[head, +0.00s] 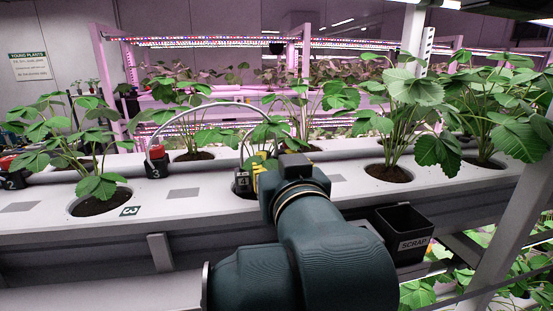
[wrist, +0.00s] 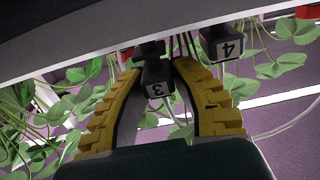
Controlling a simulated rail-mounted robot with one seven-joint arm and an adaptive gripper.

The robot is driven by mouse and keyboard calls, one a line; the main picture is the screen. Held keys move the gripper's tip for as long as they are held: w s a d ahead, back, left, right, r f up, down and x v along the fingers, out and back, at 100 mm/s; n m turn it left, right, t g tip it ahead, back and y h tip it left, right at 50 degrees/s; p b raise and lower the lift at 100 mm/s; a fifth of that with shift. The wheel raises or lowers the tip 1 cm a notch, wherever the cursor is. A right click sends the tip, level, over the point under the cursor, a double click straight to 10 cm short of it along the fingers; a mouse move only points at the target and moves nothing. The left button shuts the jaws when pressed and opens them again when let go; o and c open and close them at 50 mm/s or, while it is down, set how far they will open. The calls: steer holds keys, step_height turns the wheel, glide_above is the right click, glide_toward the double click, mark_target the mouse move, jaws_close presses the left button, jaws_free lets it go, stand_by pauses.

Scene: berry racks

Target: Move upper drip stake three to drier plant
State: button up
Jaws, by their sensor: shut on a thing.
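In the wrist view a black stake head marked 3 (wrist: 157,82) sits between the yellow fingers of my gripper (wrist: 160,66), which are shut on it. A black block marked 4 (wrist: 222,45) is just right of the fingers; it also shows in the head view (head: 243,185), left of my wrist. In the head view my gripper (head: 262,170) is over the middle of the white gutter, and my wrist hides the held stake. Near-row plants stand in soil at left (head: 100,203) and right (head: 388,174). Which soil is drier is hard to tell.
A tag marked 3 (head: 130,211) lies on the gutter (head: 190,211). A red-topped black block (head: 157,166) stands behind, with a pale tube (head: 187,108) arching near it. A black scrap bin (head: 402,235) hangs at the front right. Leaves crowd the row behind.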

steer(key=shift+f+b, duration=0.4)
steer(key=shift+f, duration=0.3)
steer(key=o, duration=1.3)
steer(key=shift+r, duration=0.15)
steer(key=shift+r+p, duration=2.8)
steer(key=shift+r, duration=0.2)
steer(key=shift+f, duration=0.1)
